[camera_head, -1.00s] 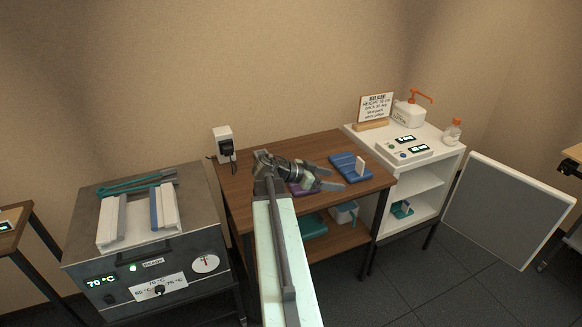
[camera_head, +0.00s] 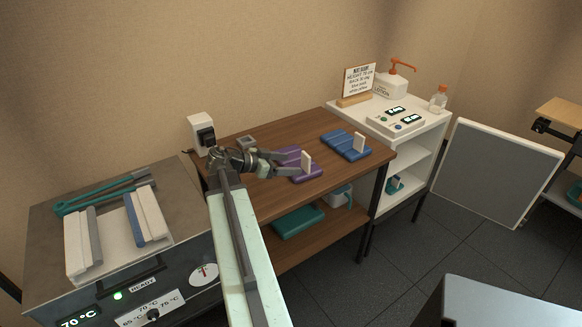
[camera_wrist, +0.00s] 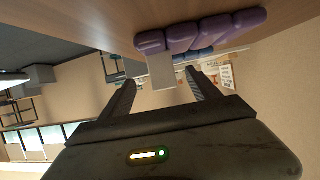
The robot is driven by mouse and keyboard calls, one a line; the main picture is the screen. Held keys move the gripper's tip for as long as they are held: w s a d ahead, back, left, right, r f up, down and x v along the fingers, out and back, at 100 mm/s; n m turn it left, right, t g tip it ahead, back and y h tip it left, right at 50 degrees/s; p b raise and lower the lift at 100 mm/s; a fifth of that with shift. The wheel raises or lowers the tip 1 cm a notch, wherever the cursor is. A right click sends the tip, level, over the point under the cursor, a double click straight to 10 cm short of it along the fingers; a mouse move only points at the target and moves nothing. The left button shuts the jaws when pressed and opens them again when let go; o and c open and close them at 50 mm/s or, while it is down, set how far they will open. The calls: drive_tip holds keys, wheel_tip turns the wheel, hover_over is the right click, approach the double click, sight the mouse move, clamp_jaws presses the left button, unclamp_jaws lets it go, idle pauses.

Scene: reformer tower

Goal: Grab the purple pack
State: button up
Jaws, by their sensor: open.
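The purple pack (camera_head: 290,151) lies on the brown wooden table (camera_head: 300,128), with a white upright tab (camera_head: 306,162) on it. In the wrist view the purple pack (camera_wrist: 215,30) is at the top, and its white tab (camera_wrist: 162,73) shows between my two fingers. My gripper (camera_head: 288,165) is at the left side of the pack, low over the table, with its fingers spread and nothing held. My gripper also shows in the wrist view (camera_wrist: 161,82). I cannot tell how far the tab reaches between the fingers.
A blue pack (camera_head: 345,145) with a white tab lies to the right of the purple one. A white cart (camera_head: 420,136) with a lotion bottle (camera_head: 390,86) and sign stands further right. A heater box (camera_head: 50,215) is at the left. A teal pack (camera_head: 298,221) is on the lower shelf.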

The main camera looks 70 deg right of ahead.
sight(304, 162)
drive_tip(key=b+x, duration=0.2)
drive_tip(key=x, duration=0.6)
drive_tip(key=shift+b, duration=0.35)
drive_tip(key=shift+r, duration=0.15)
clamp_jaws()
drive_tip(key=shift+r, duration=0.15)
